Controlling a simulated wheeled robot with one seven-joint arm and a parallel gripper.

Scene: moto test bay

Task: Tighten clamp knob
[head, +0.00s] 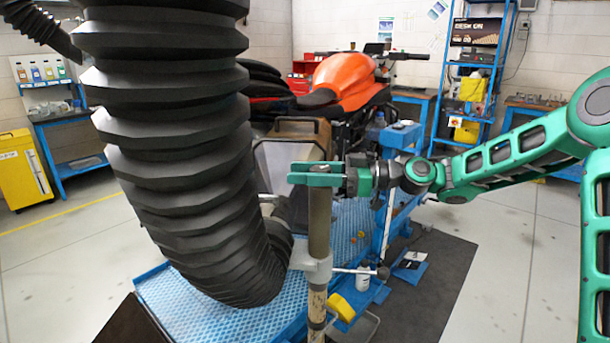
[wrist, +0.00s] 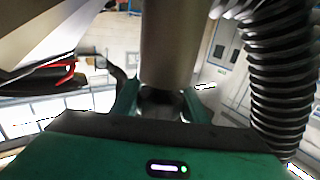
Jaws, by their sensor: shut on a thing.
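A grey upright post (head: 319,222) stands in front of the blue platform, with a light grey clamp (head: 318,269) around it. A thin rod runs right from the clamp to a dark round knob (head: 383,272). My green gripper (head: 318,173) is at the top of the post, well above the clamp, shut on the post. In the wrist view the post (wrist: 172,45) shows as a wide grey cylinder between the fingers (wrist: 160,105). My gripper is apart from the knob. The clamp and knob cannot be made out in the wrist view.
A thick black ribbed hose (head: 175,130) hangs close left of the post and bends toward the clamp; it also shows in the wrist view (wrist: 278,70). An orange motorcycle (head: 345,80) stands behind on the blue platform (head: 215,318). Floor at the right is open.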

